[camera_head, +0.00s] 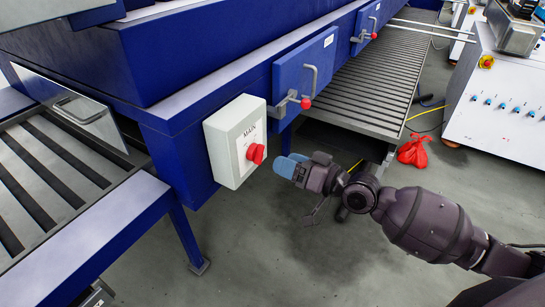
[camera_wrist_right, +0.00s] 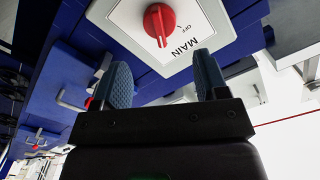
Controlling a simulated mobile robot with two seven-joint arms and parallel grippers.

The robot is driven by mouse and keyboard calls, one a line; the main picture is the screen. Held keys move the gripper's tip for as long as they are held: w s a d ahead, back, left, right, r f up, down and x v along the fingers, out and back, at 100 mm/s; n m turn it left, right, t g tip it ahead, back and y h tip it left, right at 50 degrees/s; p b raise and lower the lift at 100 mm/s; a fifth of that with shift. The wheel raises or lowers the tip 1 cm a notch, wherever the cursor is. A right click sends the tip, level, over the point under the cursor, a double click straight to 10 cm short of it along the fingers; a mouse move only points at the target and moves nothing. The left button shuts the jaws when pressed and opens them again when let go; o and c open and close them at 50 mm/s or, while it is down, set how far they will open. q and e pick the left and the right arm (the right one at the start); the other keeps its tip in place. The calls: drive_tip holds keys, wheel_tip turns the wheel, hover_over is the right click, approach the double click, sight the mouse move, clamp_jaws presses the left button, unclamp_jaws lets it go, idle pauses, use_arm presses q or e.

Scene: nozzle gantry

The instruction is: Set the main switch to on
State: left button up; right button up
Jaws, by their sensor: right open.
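The main switch is a red rotary knob (camera_head: 255,153) on a pale grey box (camera_head: 222,138) marked MAIN, fixed to the blue machine frame. In the right wrist view the knob (camera_wrist_right: 159,22) sits ahead of the fingers, with the word OFF printed beside it; I cannot tell for sure which mark it points to. My right gripper (camera_head: 288,166), with blue finger pads, is just right of the knob and apart from it. In the wrist view its two fingers (camera_wrist_right: 163,82) are spread, with nothing between them. My left gripper is not in view.
A blue door (camera_head: 304,72) with a metal handle and red-knobbed latch (camera_head: 305,102) is right of the box. A slatted conveyor (camera_head: 375,80) runs behind my arm, another (camera_head: 60,185) lies left. A white cabinet (camera_head: 500,95) stands far right. Grey floor is open below.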

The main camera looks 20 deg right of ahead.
drive_tip(key=shift+v, duration=1.85)
